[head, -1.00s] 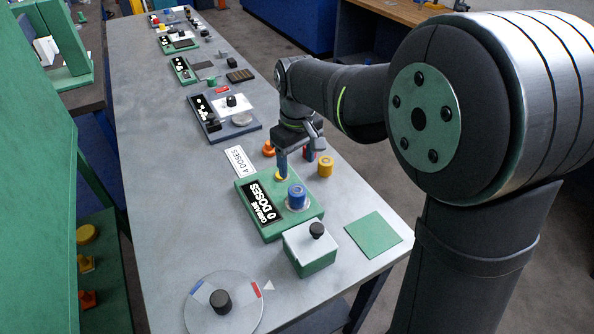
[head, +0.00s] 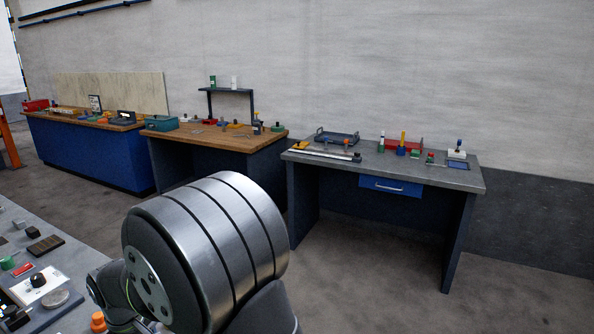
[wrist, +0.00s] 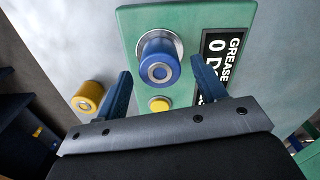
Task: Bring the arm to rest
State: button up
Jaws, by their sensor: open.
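In the wrist view my gripper (wrist: 160,66) is open and empty, its two blue fingers spread above a green dispenser plate (wrist: 140,25). A blue round knob (wrist: 157,72) and a small yellow button (wrist: 159,104) on the plate show between the fingers. I cannot tell how far above them the fingertips are. A black label (wrist: 215,48) reading GREASE and 0 DOSES is partly hidden by the right finger. In the head view my arm's large joint fills the lower middle, and the gripper itself is out of view.
A yellow knurled piece (wrist: 88,96) lies left of the plate. In the head view the grey bench (head: 75,262) with several fixtures is at lower left. A blue-fronted bench (head: 85,150), a wooden-topped bench (head: 215,137) and a grey table (head: 455,180) stand along the wall, with open floor before them.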

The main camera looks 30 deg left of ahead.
notch_tip(320, 180, down, 4)
jog(key=shift+r, duration=2.3)
jog(key=shift+f, duration=0.1)
